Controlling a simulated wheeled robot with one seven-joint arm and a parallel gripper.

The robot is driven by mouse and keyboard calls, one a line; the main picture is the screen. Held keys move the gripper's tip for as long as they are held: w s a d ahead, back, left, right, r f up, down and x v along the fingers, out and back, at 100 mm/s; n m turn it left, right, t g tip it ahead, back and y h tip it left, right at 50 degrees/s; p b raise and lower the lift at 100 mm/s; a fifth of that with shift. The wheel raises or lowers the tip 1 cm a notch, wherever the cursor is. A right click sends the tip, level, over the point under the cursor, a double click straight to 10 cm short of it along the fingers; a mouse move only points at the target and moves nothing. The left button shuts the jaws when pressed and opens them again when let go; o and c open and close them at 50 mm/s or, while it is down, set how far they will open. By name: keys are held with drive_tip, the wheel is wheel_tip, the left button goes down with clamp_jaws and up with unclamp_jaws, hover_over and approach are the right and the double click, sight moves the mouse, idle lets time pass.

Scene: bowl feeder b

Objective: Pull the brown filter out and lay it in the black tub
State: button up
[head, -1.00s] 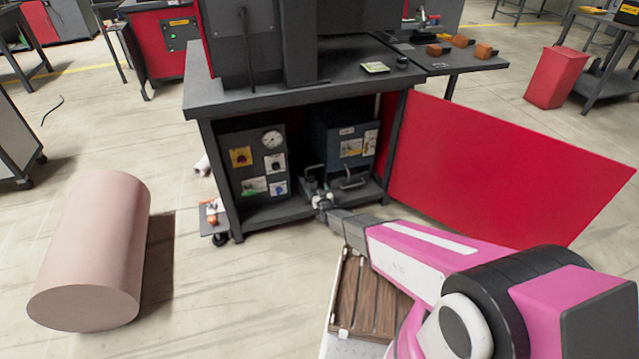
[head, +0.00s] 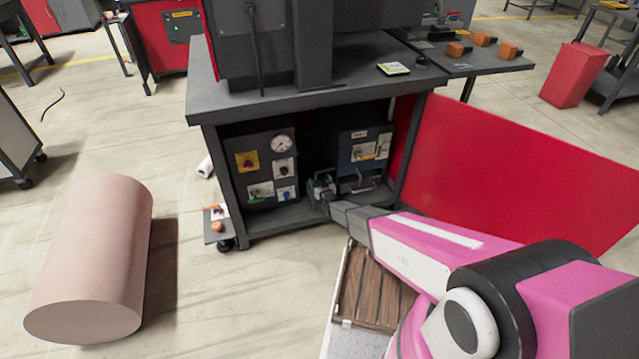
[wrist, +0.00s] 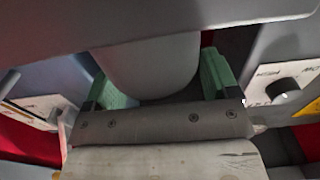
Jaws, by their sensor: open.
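My gripper (head: 321,184) reaches under the grey workbench, between the grey control panel and the blue box. In the wrist view my gripper (wrist: 158,82) shows two green fingers spread apart. A smooth pale grey rounded body (wrist: 150,65) shows between and beyond them; whether the fingers touch it I cannot tell. I cannot make out a brown filter in either view; the arm and the shade under the bench hide much there. I see nothing I can name as the black tub.
The control panel (head: 262,160) with gauge and knobs is close left of my gripper, the blue box (head: 352,135) close right. The workbench (head: 300,98) is overhead. A red panel (head: 510,170) stands right. A large pinkish cylinder (head: 95,255) lies on the floor left.

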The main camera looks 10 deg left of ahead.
drive_tip(key=c, duration=0.8)
drive_tip(key=shift+o, duration=0.2)
drive_tip(key=shift+r, duration=0.15)
drive_tip(key=shift+d+r, duration=0.1)
drive_tip(key=shift+r, duration=0.45)
drive_tip(key=r, duration=0.3)
drive_tip(key=shift+s+r, duration=0.2)
drive_tip(key=shift+s, duration=0.15)
drive_tip(key=s+a+r, duration=0.4)
drive_tip(key=s+r, duration=0.2)
drive_tip(key=s, duration=0.4)
drive_tip(key=shift+a+r, duration=0.15)
drive_tip(key=shift+a, duration=0.05)
